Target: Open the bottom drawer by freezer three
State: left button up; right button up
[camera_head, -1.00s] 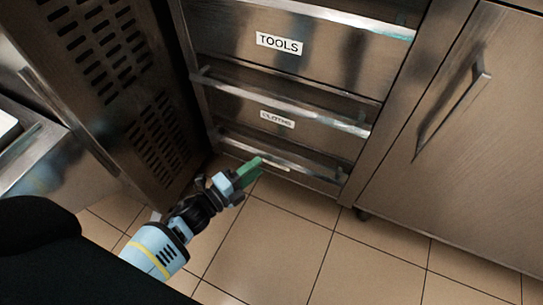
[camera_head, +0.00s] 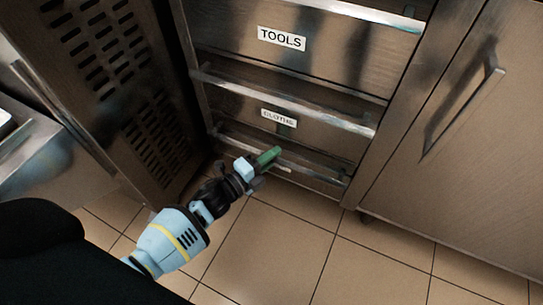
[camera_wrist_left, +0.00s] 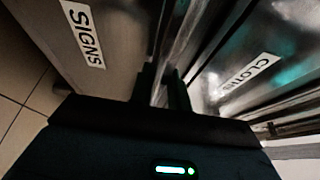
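The bottom drawer sits below the TOOLS (camera_head: 282,38) and CLOTHS (camera_head: 279,118) drawers. Its bar handle (camera_head: 318,175) runs near the floor, and the drawer looks shut. In the left wrist view its front (camera_wrist_left: 50,42) bears a SIGNS label (camera_wrist_left: 82,32). My left gripper (camera_head: 269,156), with green fingers in the head view, is at this handle. In the left wrist view its two dark fingers (camera_wrist_left: 162,88) stand on either side of the metal bar, close to it. I cannot tell whether they grip it. My right gripper is not in view.
A perforated metal panel (camera_head: 120,90) stands left of the drawers, close to my left arm. A steel cabinet door (camera_head: 465,130) with a long handle is on the right. The tiled floor (camera_head: 270,240) in front of the drawers is clear.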

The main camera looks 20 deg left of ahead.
pick_arm(q)
grip_shut()
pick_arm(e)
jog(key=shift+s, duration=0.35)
